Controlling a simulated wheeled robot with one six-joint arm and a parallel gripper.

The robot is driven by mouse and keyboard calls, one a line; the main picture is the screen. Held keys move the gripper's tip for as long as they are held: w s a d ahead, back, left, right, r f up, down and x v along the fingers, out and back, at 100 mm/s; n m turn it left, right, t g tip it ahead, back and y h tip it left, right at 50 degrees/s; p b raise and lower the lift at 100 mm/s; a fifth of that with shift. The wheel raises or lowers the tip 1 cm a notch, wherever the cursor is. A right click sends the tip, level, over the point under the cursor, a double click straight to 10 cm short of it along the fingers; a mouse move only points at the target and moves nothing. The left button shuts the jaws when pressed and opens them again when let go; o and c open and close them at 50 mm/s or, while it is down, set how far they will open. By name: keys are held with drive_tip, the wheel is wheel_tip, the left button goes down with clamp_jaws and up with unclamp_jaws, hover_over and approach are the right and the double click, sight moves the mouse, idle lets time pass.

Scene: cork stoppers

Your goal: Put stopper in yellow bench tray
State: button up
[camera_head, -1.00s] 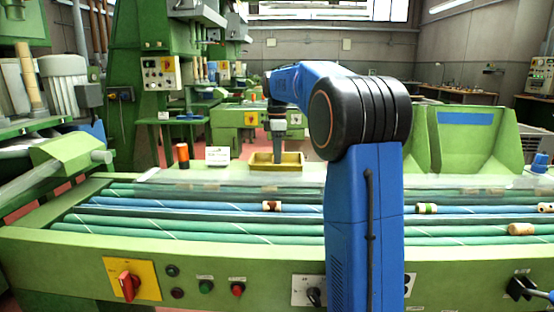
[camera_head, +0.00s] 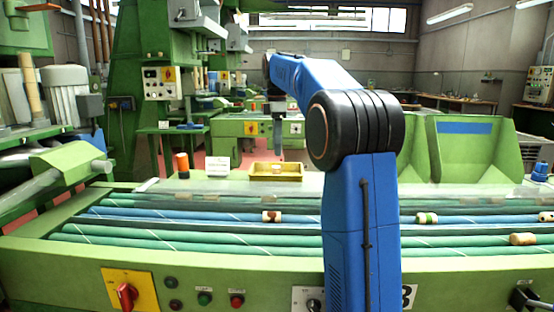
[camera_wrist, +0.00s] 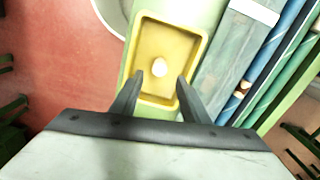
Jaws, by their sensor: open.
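The yellow bench tray (camera_head: 276,179) sits on the far ledge of the green machine. A pale stopper (camera_wrist: 159,68) lies on the tray's floor near its middle, clear of the walls. The tray (camera_wrist: 152,36) also shows in the wrist view. My gripper (camera_wrist: 156,82) is open and empty, with its two fingers apart over the near part of the tray. In the head view my gripper (camera_head: 278,154) hangs above the tray, and its fingers are too small to make out.
Several other stoppers lie on the rollers, one banded red (camera_head: 271,216), one banded green (camera_head: 427,218) and one plain (camera_head: 523,239). An orange-and-black cylinder (camera_head: 182,165) and a white label block (camera_head: 217,167) stand left of the tray. Green bins (camera_head: 465,150) stand to the right.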

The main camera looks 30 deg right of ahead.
sight(277, 166)
drive_tip(key=shift+r, duration=1.6)
drive_tip(key=shift+f, duration=0.15)
wheel_tip(277, 166, down, 12)
drive_tip(key=shift+f, duration=0.1)
drive_tip(key=shift+r, duration=1.1)
drive_tip(key=shift+f, duration=0.15)
